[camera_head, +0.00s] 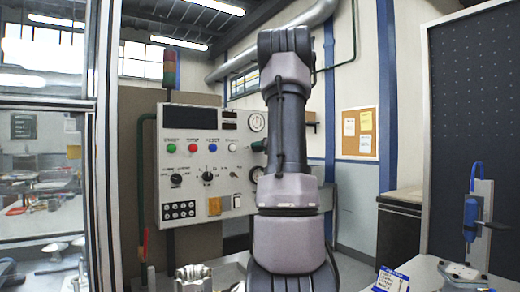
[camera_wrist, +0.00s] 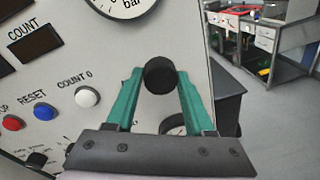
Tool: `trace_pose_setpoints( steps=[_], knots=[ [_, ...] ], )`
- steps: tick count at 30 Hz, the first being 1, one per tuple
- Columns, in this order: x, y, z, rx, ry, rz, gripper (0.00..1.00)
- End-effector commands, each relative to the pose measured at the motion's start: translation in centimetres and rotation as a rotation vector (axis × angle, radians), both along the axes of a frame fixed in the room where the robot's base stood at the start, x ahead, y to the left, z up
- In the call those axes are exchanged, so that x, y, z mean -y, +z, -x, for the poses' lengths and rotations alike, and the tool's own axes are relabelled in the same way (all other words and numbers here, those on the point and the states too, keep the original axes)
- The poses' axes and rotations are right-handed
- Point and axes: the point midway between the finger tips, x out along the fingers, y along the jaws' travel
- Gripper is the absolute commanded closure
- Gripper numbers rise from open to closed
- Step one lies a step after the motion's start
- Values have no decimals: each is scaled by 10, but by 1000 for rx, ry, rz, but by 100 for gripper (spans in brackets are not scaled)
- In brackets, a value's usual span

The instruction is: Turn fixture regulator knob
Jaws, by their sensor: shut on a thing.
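The black regulator knob (camera_wrist: 160,78) sits on the grey control panel (camera_head: 212,150), below the pressure gauge (camera_wrist: 118,5) in the wrist view. My gripper (camera_wrist: 160,72) has green fingers, one on each side of the knob, and is shut on it. In the head view a bit of green finger (camera_head: 258,146) shows at the panel's right side under the gauge (camera_head: 256,122). My arm hides the knob there.
The white COUNT 0 button (camera_wrist: 87,97), blue RESET button (camera_wrist: 44,112) and red button (camera_wrist: 12,123) lie left of my gripper. A round dark part (camera_head: 257,173) shows lower on the panel, beside my arm.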

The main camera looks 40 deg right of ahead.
Motion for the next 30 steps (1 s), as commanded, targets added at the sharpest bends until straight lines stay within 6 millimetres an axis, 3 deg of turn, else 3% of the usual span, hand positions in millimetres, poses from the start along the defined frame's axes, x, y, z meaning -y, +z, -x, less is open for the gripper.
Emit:
trace_pose_setpoints(
  steps=[12,26,27,29,30],
  knots=[
    [1,-1,0,7,-1,-150,100],
    [1,-1,1,8,-2,-161,100],
    [1,-1,1,8,-2,-161,39],
    [1,-1,1,8,-2,-161,17],
    [1,-1,1,8,-2,-161,17]
  ],
)
